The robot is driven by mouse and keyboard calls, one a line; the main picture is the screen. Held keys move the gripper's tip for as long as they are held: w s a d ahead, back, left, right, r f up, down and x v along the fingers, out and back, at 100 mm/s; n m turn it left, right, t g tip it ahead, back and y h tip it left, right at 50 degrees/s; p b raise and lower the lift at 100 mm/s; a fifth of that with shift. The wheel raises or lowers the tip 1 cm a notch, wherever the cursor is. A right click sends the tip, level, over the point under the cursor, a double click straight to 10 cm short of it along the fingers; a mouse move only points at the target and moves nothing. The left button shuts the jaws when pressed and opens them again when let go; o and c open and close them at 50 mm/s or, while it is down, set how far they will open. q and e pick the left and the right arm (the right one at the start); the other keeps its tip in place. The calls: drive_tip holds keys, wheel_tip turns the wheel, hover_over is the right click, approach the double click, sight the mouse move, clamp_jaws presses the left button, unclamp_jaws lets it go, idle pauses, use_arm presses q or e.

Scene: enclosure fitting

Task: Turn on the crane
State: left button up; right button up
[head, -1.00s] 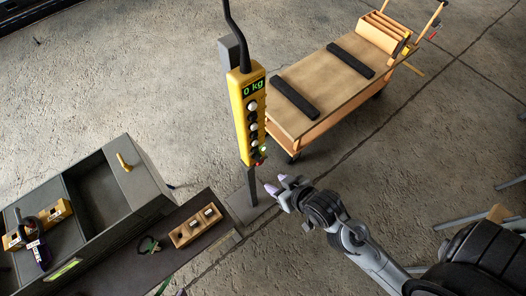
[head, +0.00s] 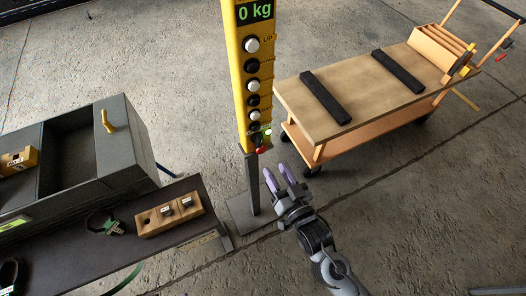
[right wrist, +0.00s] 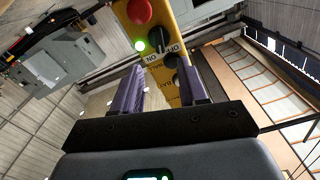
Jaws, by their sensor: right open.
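In the right wrist view the red button (right wrist: 139,11), a lit green light (right wrist: 140,46) and a black rotary switch (right wrist: 156,38) marked ON and OFF lie beyond the spread fingers (right wrist: 159,66). My left gripper is out of view.
A grey bench (head: 185,240) at lower left carries a wooden block (head: 155,222) with switches and a grey enclosure (head: 122,150). A wooden cart (head: 365,95) stands behind at right. A dark post (head: 252,185) stands under the pendant.

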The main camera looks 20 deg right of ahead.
sight(261, 144)
drive_tip(key=w, duration=0.9)
drive_tip(key=shift+a, duration=0.2)
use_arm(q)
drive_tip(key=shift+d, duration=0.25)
use_arm(e)
drive_tip(key=shift+w, duration=0.75)
